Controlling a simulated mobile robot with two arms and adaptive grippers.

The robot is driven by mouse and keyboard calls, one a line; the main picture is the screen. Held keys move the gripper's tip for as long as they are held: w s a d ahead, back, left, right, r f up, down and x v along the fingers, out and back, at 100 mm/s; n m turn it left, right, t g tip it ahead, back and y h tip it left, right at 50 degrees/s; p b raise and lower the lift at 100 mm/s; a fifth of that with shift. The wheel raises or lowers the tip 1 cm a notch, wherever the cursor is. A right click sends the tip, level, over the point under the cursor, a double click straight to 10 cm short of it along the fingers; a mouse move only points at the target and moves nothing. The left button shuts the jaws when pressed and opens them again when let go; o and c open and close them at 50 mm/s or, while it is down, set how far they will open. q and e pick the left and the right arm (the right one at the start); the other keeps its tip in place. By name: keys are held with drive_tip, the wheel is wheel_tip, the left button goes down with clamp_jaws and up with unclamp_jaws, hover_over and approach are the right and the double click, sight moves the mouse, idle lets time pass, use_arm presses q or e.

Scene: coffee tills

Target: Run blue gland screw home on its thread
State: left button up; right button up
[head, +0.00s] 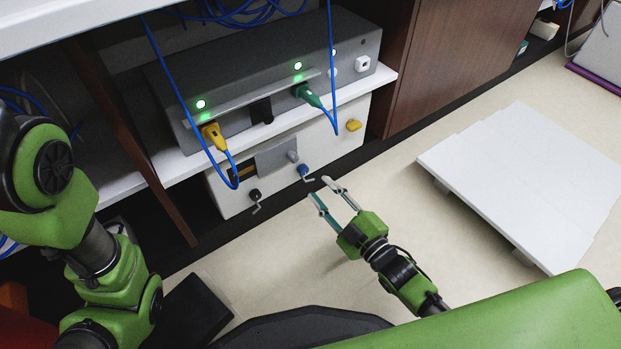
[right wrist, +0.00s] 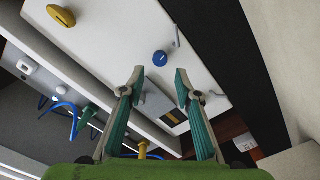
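The blue gland screw (head: 303,169) is a small round blue knob on the front of the white box (head: 348,154). A thin grey lever sticks out beside it. In the right wrist view the blue gland screw (right wrist: 160,58) lies just beyond the fingertips, between their lines. My right gripper (head: 319,187) is open and empty, in front of the screw and apart from it. Its two fingers also show in the right wrist view (right wrist: 159,76). The screw's thread is hidden. My left arm shows at the left of the head view, but its gripper is not visible.
A yellow knob (head: 354,125), a grey plate (head: 277,157) and a black knob (head: 255,195) are on the same box. A grey unit (head: 270,72) with blue cables sits above. A white platform (head: 525,180) lies at right. Floor before the box is clear.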

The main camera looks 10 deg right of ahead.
sight(305, 172)
drive_tip(key=b+x, duration=0.4)
drive_tip(key=x, duration=0.3)
drive_tip(key=shift+f, duration=0.2)
drive_tip(key=shift+r, duration=0.15)
drive_tip(key=c, duration=0.5)
clamp_jaws()
drive_tip(key=m, duration=1.5)
drive_tip(key=shift+m, duration=0.4)
drive_tip(key=m, duration=1.4)
drive_tip(key=shift+s, duration=0.1)
drive_tip(key=shift+o, duration=2.3)
unclamp_jaws()
drive_tip(key=shift+d, duration=0.1)
